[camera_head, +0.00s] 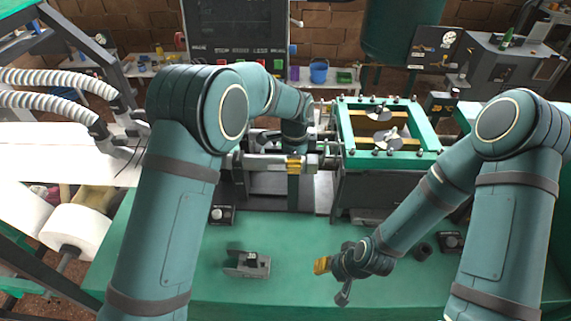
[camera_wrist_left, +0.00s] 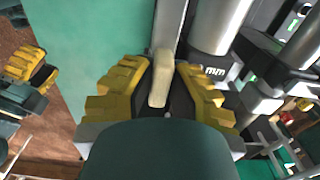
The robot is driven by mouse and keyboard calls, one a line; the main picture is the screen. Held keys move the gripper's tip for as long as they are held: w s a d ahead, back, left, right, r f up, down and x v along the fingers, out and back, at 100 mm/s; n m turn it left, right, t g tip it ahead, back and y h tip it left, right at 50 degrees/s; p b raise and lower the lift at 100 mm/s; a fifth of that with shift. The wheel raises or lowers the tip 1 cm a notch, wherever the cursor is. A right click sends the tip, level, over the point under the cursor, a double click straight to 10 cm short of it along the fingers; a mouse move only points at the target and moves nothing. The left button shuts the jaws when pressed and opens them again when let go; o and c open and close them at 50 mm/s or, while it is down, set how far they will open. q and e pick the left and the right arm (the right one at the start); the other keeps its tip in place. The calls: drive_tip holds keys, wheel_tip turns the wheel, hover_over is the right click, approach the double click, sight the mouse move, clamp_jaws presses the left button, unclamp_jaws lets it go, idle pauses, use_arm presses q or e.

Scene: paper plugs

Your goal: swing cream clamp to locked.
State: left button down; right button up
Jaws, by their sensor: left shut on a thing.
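The cream clamp (camera_wrist_left: 159,78) shows in the left wrist view as a short, pale, rounded lever beside a long metal bar. My left gripper (camera_head: 293,166) has its yellow fingers on both sides of this lever and is shut on it. In the head view the gripper is at the front of the metal machine, and the clamp is hidden behind my gripper and arm. The clamp's pivot is not clear in either view. My right gripper (camera_head: 322,265) hangs low over the green bench, away from the clamp; its finger gap cannot be made out.
A bright green frame (camera_head: 427,150) with metal pieces inside stands right of my left gripper. A small grey device (camera_head: 247,264) sits on the green bench (camera_head: 310,232). White rolls (camera_head: 76,232) are at the left. The bench's front middle is mostly clear.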

use_arm(q)
drive_tip(key=shift+f, duration=0.1)
drive_tip(key=m, duration=0.4)
drive_tip(key=shift+p, duration=0.3)
use_arm(e)
drive_tip(key=shift+r, duration=0.25)
use_arm(q)
drive_tip(key=m+p, duration=0.1)
drive_tip(key=m, duration=0.4)
use_arm(e)
drive_tip(key=shift+r, duration=0.55)
use_arm(q)
drive_tip(key=m+p, duration=0.2)
drive_tip(key=m, duration=0.4)
drive_tip(key=shift+s, duration=0.1)
drive_tip(key=m, duration=0.3)
drive_tip(key=shift+p, duration=0.35)
use_arm(e)
wheel_tip(320, 180, up, 3)
drive_tip(key=shift+f, duration=0.15)
use_arm(q)
drive_tip(key=c, duration=1)
unclamp_jaws()
